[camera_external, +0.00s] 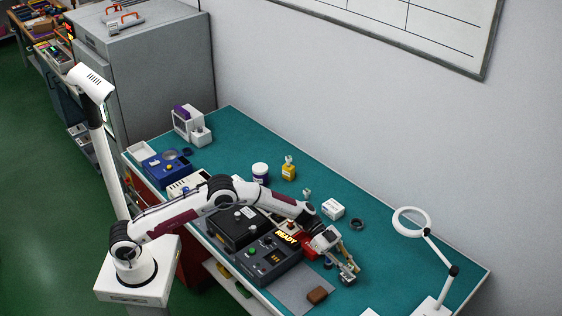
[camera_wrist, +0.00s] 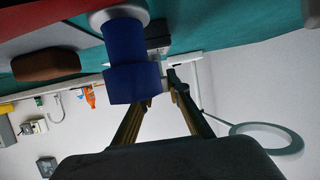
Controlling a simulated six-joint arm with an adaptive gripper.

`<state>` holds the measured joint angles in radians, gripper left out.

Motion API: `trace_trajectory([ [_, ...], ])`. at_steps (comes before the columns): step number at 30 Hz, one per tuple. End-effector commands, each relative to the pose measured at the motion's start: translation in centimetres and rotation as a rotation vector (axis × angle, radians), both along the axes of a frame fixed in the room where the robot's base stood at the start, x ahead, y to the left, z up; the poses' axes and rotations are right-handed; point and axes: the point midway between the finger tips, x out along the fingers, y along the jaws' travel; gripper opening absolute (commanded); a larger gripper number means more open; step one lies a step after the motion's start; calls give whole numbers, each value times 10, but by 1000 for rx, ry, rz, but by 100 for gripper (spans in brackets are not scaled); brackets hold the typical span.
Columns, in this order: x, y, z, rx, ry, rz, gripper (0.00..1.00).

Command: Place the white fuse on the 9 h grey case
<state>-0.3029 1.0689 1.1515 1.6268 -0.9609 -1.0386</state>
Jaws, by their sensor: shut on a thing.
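My gripper (camera_external: 349,266) is low over the front right of the bench, its fingers pointing down. In the wrist view its two fingers (camera_wrist: 164,88) close in on a small pale piece, which looks like the white fuse (camera_wrist: 165,94); most of it is hidden. A blue stepped cylinder with a pale end (camera_wrist: 130,82) stands close to the fingertips in the wrist view and covers part of one finger. A small dark thing (camera_external: 347,280) is just below the fingertips in the outside view. I cannot make out a 9 h label on any case.
A dark unit with a lit READY sign (camera_external: 268,260) and a black box (camera_external: 238,228) stand left of my gripper. A brown block (camera_external: 317,295) lies on a grey mat (camera_external: 291,291). A white box (camera_external: 333,208) and a ring lamp (camera_external: 411,221) are farther back. The right of the bench is mostly clear.

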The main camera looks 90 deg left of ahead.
Motion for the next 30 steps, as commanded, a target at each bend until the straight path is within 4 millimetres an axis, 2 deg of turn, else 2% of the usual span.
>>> trace_trajectory([
  [9, 0, 0, -3, 0, 0, 0, 0],
  [10, 0, 0, -2, 1, -1, 0, 24],
  [11, 0, 0, -2, 1, -1, 0, 32],
  [12, 0, 0, -2, 0, 0, 0, 33],
  [26, 0, 0, 1, -1, -1, 0, 33],
  [30, -5, 7, 5, 0, -2, 1, 33],
])
